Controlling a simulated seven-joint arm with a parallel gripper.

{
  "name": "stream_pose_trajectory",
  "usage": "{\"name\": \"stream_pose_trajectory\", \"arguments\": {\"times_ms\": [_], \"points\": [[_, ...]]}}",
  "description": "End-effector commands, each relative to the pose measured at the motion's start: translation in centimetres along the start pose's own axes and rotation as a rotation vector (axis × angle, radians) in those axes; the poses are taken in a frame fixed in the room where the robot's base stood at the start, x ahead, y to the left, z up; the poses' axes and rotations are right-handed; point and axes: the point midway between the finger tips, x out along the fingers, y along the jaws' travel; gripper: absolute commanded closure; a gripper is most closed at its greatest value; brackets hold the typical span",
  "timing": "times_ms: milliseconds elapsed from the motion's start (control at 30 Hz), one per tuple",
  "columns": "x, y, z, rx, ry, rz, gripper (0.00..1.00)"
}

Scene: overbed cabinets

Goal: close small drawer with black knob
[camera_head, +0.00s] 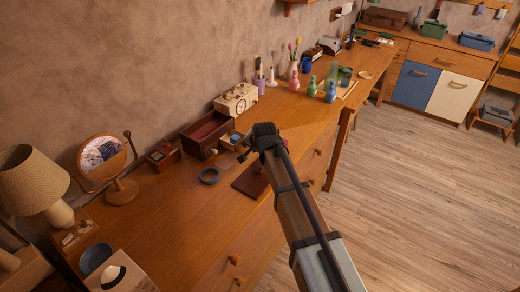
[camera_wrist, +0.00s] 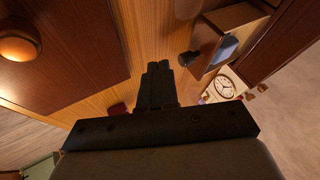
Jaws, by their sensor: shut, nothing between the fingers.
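The small drawer (camera_wrist: 207,45) shows in the wrist view, pulled out of a wooden box, with a blue-grey thing inside and a black knob (camera_wrist: 187,59) on its front. In the head view the drawer (camera_head: 231,138) sits beside the open dark red box (camera_head: 203,131), partly hidden by my gripper. My gripper (camera_head: 247,152) is over the dresser top, on the near side of the drawer. In the wrist view its dark fingers (camera_wrist: 158,80) are together and empty, apart from the knob, which is up and to the right of them.
A cream clock (camera_head: 237,100) stands behind the drawer. A dark brown panel (camera_wrist: 75,60) with a round wooden knob fills the wrist view's left. Colored bottles (camera_head: 311,88) stand farther right.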

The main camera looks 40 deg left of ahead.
Motion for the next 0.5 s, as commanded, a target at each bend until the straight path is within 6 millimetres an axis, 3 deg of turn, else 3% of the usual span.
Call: {"name": "stream_pose_trajectory", "arguments": {"times_ms": [200, 500], "points": [[0.63, -1.22, -0.02, 0.0, 0.0, 0.0, 1.0], [0.65, -1.31, 0.02, 0.0, 0.0, 0.0, 1.0]]}}
